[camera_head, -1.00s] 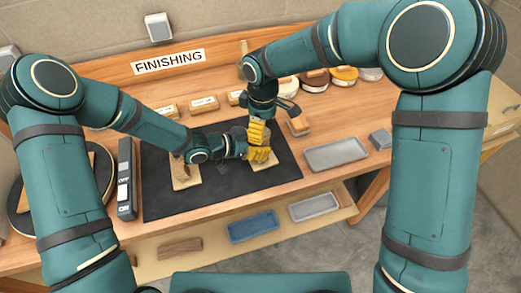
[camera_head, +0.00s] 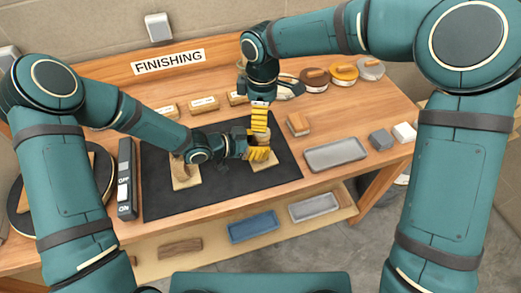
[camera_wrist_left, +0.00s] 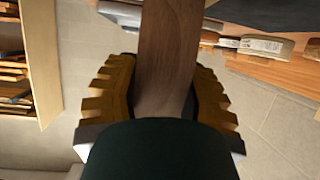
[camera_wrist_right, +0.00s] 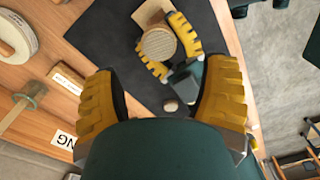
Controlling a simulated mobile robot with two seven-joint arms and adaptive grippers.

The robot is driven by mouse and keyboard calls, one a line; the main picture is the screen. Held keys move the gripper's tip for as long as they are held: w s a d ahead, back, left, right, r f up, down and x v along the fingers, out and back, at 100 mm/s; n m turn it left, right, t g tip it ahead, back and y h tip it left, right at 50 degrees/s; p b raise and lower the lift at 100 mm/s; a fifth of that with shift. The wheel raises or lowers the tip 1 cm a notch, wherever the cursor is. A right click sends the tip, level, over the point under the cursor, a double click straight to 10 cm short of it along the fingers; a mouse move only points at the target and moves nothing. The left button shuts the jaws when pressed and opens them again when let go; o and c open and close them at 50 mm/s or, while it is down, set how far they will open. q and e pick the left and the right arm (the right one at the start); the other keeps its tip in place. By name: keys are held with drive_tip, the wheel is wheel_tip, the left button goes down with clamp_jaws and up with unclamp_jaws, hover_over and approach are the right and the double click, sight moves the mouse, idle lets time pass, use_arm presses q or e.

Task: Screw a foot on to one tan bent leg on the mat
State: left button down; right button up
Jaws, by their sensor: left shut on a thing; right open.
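My left gripper (camera_head: 260,154) is shut on a wooden leg over the right part of the black mat (camera_head: 215,192). In the left wrist view the leg (camera_wrist_left: 168,60) is a brown strip between the yellow fingers. In the right wrist view a round, tan, ridged top (camera_wrist_right: 158,45) sits between those fingers; I cannot tell whether it is a foot or part of the leg. My right gripper (camera_head: 259,125) is open just above the left one, and nothing shows between its fingers (camera_wrist_right: 165,70).
A grey tray (camera_head: 337,154), a grey cube (camera_head: 380,139) and a white cube (camera_head: 405,132) lie right of the mat. A wooden block (camera_head: 298,124) is near its right corner. An ON/OFF switch box (camera_head: 126,180) lies left. Round containers (camera_head: 343,74) stand behind.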

drive_tip(key=shift+d+r+n, duration=0.1)
drive_tip(key=shift+r+n, duration=0.3)
drive_tip(key=shift+r, duration=0.05)
drive_tip(key=shift+f, duration=4.05)
drive_tip(key=shift+c, duration=0.2)
drive_tip(key=c, duration=1.2)
drive_tip(key=shift+m, duration=1.7)
